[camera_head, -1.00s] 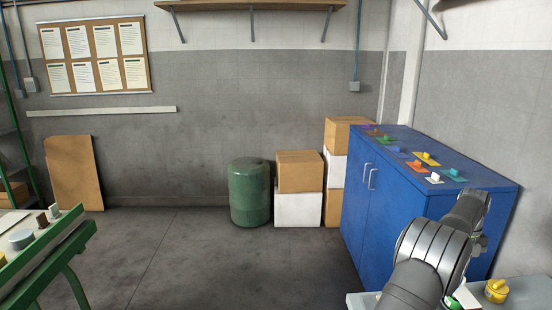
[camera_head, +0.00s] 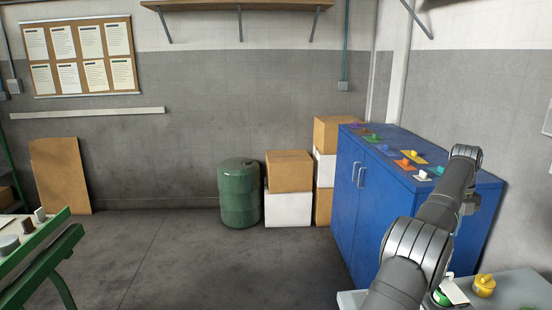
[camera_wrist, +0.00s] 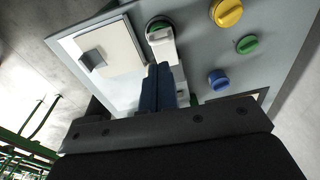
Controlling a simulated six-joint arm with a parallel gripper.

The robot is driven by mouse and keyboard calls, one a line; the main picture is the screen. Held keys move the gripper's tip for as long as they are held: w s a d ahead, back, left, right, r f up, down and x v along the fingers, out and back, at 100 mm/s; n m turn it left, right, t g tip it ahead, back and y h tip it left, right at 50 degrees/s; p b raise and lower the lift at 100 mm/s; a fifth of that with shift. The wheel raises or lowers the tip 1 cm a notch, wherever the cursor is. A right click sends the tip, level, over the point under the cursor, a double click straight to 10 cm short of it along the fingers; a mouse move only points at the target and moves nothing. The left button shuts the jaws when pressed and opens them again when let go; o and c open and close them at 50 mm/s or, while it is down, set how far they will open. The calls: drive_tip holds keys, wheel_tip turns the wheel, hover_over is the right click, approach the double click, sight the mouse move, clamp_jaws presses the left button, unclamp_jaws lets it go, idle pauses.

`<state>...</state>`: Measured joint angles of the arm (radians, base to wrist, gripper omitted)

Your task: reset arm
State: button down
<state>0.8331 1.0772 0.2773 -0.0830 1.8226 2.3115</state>
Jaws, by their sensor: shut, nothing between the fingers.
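My gripper (camera_wrist: 158,85) is shut in the wrist view, its dark fingers together with nothing between them. It hangs above a light grey tabletop (camera_wrist: 200,60). A yellow round piece (camera_wrist: 227,12), a green one (camera_wrist: 247,44) and a blue one (camera_wrist: 218,79) stand to the right. A white plate with a grey handle (camera_wrist: 112,50) lies to the left. In the head view my arm reaches up at the right; the gripper cannot be made out there.
A blue cabinet (camera_head: 385,215) with coloured knobs on plates on top stands close behind my arm. The yellow piece (camera_head: 484,286) sits on the grey table (camera_head: 525,285) at lower right. A green-framed bench (camera_head: 40,255) is at far left. The floor between is clear.

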drive_tip(key=s+f, duration=0.1)
drive_tip(key=f, duration=0.2)
drive_tip(key=s+f, duration=0.1)
drive_tip(key=f, duration=0.2)
drive_tip(key=s+f, duration=0.1)
drive_tip(key=f, duration=0.2)
drive_tip(key=shift+s+d+f, duration=0.1)
drive_tip(key=shift+s, duration=0.2)
drive_tip(key=shift+s+r+t, duration=0.5)
drive_tip(key=shift+s+t, duration=0.2)
drive_tip(key=shift+t, duration=0.1)
drive_tip(key=shift+s+f+t, duration=0.25)
drive_tip(key=shift+s+t, duration=1.7)
drive_tip(key=shift+s, duration=0.25)
drive_tip(key=shift+s+f+t, duration=0.25)
drive_tip(key=shift+s+t, duration=1.75)
drive_tip(key=shift+s, duration=0.25)
drive_tip(key=shift+s+f+t, duration=0.25)
drive_tip(key=shift+s+t, duration=1.7)
drive_tip(key=shift+s, duration=0.25)
